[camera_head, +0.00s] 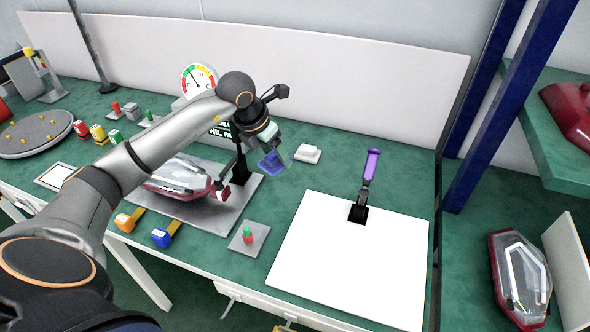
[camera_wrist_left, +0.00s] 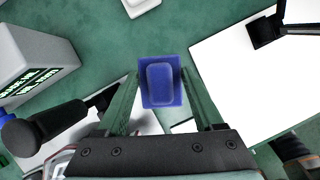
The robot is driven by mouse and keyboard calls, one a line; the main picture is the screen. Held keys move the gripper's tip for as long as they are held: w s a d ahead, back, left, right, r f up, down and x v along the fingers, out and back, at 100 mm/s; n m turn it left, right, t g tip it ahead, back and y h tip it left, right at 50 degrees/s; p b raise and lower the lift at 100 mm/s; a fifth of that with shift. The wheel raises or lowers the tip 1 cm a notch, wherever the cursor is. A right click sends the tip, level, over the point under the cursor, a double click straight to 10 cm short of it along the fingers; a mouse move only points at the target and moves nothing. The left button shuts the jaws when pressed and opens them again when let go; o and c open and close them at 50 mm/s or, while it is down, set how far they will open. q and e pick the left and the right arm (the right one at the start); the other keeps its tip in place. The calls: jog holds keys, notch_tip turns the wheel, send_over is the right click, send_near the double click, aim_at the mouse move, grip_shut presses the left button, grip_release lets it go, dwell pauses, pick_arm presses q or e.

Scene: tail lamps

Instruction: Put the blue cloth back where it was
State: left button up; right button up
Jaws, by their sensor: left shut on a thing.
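The blue cloth (camera_head: 271,162) is a small folded pad just left of the white folded pad in the head view. My left gripper (camera_head: 282,150) reaches over the bench and is shut on the cloth. In the left wrist view the blue cloth (camera_wrist_left: 160,88) lies between the two fingers of the left gripper (camera_wrist_left: 163,82), with green bench top around it. I cannot tell whether the cloth touches the bench. My right gripper is not in view.
A white pad (camera_head: 307,154) lies close to the cloth. A white board (camera_head: 350,265) with a purple-handled tool (camera_head: 371,165) on a black base is at right. A tail lamp (camera_head: 175,175) lies on a grey mat at left. A dial gauge (camera_head: 198,78) stands behind.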

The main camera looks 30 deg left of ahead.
pick_arm(q)
send_over(299, 179)
jog(key=s, duration=0.2)
jog(key=f, duration=0.6)
jog(key=shift+w+a, duration=0.1)
jog(key=shift+a, duration=0.1)
jog(key=shift+w+f, duration=0.15)
jog(key=shift+f, duration=1.65)
jog(key=o, duration=1.3)
jog(key=shift+r, duration=0.1)
jog(key=shift+r, duration=0.25)
jog(key=v, duration=1.1)
jog(key=shift+r+p, duration=0.3)
